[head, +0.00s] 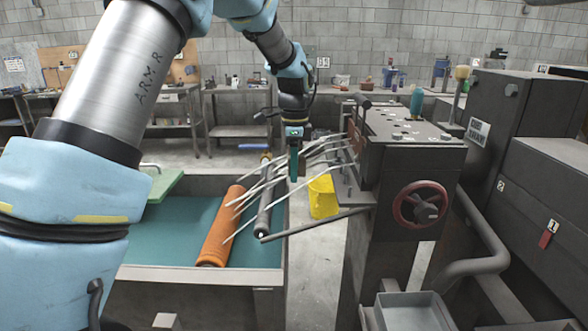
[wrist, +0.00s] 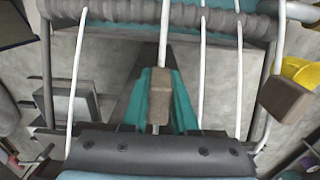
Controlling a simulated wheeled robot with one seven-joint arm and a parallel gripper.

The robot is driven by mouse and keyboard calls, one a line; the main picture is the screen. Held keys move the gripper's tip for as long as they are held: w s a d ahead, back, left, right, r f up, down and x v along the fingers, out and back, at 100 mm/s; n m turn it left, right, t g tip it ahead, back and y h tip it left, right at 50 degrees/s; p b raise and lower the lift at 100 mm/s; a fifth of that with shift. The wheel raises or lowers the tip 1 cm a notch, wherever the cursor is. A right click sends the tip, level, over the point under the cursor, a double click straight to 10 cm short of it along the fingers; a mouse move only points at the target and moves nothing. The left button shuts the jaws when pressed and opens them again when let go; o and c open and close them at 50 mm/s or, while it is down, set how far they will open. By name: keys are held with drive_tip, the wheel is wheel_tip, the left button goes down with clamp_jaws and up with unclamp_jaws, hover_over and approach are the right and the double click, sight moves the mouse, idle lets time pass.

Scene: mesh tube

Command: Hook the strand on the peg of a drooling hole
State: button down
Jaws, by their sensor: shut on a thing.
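Several pale strands (head: 243,225) run from the face of the dark machine (head: 425,160) leftward over the grey roller and the orange roller. My gripper (head: 293,172) points down among them, close to the machine's left side. In the wrist view, my gripper (wrist: 158,108) is shut on the middle strand (wrist: 164,30). A brown block (wrist: 160,96) sits at the gripped place, and the strand continues toward the top roller. Other strands (wrist: 205,70) pass on both sides. I cannot make out a peg or the drooling hole clearly; the arm and strands cover part of the machine face.
The grey roller (wrist: 120,13) crosses the top of the wrist view. The orange roller (head: 221,228) lies on the teal-topped table (head: 160,240). A yellow bucket (head: 322,197) stands on the floor between table and machine. A grey bar (head: 315,224) and a red handwheel (head: 420,204) stick out nearby.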

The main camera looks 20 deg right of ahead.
drive_tip(key=shift+f, duration=0.15)
drive_tip(key=c, duration=0.6)
unclamp_jaws()
wheel_tip(320, 180, up, 11)
drive_tip(key=shift+f+b, duration=0.1)
drive_tip(key=shift+b, duration=1.15)
drive_tip(key=a+f+n, duration=0.4)
drive_tip(key=a+n, duration=0.2)
drive_tip(key=a, duration=0.5)
drive_tip(key=a+f+n, duration=0.4)
drive_tip(key=a+n, duration=0.2)
drive_tip(key=a, duration=0.5)
drive_tip(key=s+a+f+n, duration=0.2)
drive_tip(key=s+a+n, duration=0.1)
drive_tip(key=a, duration=0.1)
drive_tip(key=s+a+f+n+t, duration=0.1)
drive_tip(key=s+a+f+n, duration=0.1)
drive_tip(key=s+a+n, duration=0.1)
drive_tip(key=s+a+f+n, duration=0.3)
drive_tip(key=s+a+n, duration=0.1)
drive_tip(key=a, duration=0.3)
drive_tip(key=shift+s+a+t, duration=0.25)
drive_tip(key=shift+s+t, duration=0.05)
drive_tip(key=shift+s, duration=0.25)
